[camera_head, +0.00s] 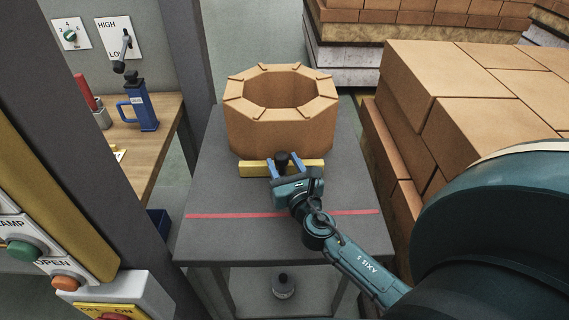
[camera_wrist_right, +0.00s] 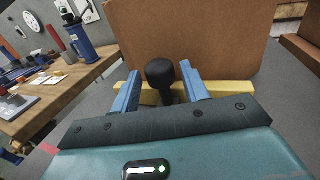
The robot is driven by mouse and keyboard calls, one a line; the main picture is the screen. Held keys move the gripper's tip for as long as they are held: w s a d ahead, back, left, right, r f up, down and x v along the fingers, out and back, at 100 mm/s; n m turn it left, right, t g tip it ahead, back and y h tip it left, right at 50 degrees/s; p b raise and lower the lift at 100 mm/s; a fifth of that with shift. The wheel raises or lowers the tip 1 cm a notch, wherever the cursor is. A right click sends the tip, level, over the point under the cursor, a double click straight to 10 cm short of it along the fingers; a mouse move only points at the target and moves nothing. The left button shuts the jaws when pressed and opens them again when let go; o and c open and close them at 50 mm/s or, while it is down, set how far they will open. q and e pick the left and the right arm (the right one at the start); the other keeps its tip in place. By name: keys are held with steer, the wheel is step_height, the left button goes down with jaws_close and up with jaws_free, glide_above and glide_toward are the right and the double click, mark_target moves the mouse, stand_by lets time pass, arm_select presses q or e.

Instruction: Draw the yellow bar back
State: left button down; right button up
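The yellow bar (camera_head: 252,169) lies across the grey table, right against the near side of the ring of brown bricks (camera_head: 283,132). A black knob (camera_head: 282,158) stands up from the bar's middle. My right gripper (camera_head: 284,166) is at the bar, with its blue fingers one on each side of the knob. In the right wrist view the knob (camera_wrist_right: 160,74) sits between the fingers with a small gap on each side, so the gripper looks open. The yellow bar (camera_wrist_right: 236,88) runs behind the fingers there. My left gripper is not in view.
A red line (camera_head: 240,215) crosses the grey table (camera_head: 215,240) on the near side of the bar, with bare tabletop between. Stacked bricks (camera_head: 460,95) stand close on the right. A control panel (camera_head: 60,260) and a wooden bench (camera_head: 158,150) are on the left.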

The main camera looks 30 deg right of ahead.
jaws_close()
